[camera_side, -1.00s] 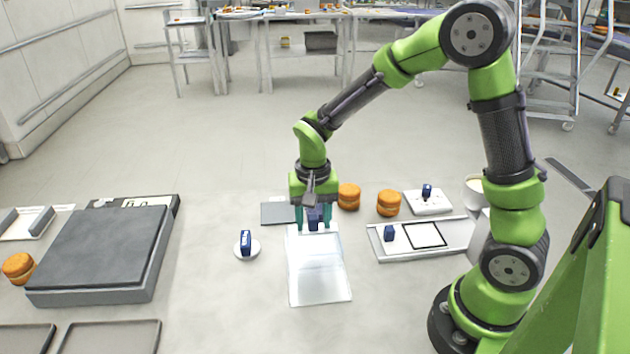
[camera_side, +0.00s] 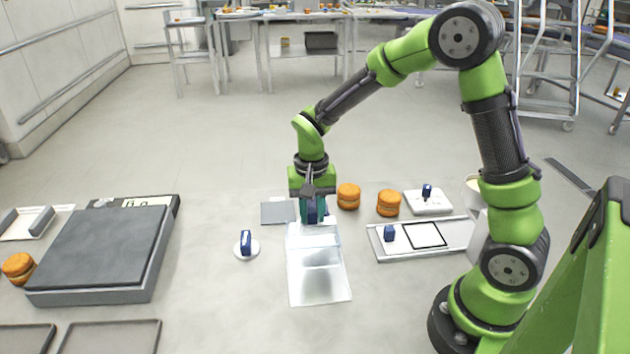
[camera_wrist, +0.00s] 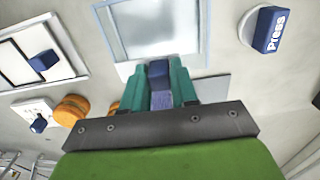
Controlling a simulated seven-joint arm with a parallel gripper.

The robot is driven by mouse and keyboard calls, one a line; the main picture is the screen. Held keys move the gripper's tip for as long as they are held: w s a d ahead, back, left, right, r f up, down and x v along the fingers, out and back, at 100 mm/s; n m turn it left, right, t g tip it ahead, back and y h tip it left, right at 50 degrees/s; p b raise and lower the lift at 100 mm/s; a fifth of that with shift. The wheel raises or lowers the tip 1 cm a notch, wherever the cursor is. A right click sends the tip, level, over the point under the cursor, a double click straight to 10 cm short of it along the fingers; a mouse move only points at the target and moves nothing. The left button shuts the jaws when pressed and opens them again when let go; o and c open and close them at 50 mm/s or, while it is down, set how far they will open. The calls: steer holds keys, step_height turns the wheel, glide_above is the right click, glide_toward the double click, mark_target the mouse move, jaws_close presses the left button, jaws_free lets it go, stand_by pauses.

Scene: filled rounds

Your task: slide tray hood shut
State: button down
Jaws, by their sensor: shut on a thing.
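The tray hood (camera_side: 314,240) is a pale, see-through panel over a white tray (camera_side: 320,292) in the middle of the side view. In the wrist view the hood (camera_wrist: 150,22) shows a whitish frame around a clear pane. My gripper (camera_side: 312,216) is at the hood's far end, pointing down. In the wrist view my gripper (camera_wrist: 160,88) has its teal fingers on both sides of a blue handle (camera_wrist: 160,72) and is shut on it. The fingers partly hide the handle. The exact edge between hood and tray is hard to make out.
A blue "Press" block (camera_side: 246,242) on a white disc stands left. Orange round stacks (camera_side: 348,196) and a framed tray (camera_side: 378,243) stand right. A large grey slab (camera_side: 95,245) is far left.

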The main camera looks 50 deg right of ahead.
steer(key=shift+w+d, duration=0.25)
steer(key=c, duration=1.1)
jaws_free()
steer(key=shift+c, duration=0.2)
steer(key=shift+o, duration=0.9)
steer(key=shift+s+a, duration=0.1)
step_height(320, 180, up, 17)
steer(key=s+a+n+t+y, duration=0.1)
steer(key=s+a+n+t, duration=0.1)
steer(key=s, duration=0.5)
steer(key=s+a+n+t+y, duration=0.1)
steer(key=s+a+n+t, duration=0.1)
steer(key=s+t, duration=0.3)
steer(key=s+n, duration=0.1)
steer(key=s, duration=0.1)
steer(key=shift+s+r, duration=0.3)
steer(key=shift+s, duration=0.1)
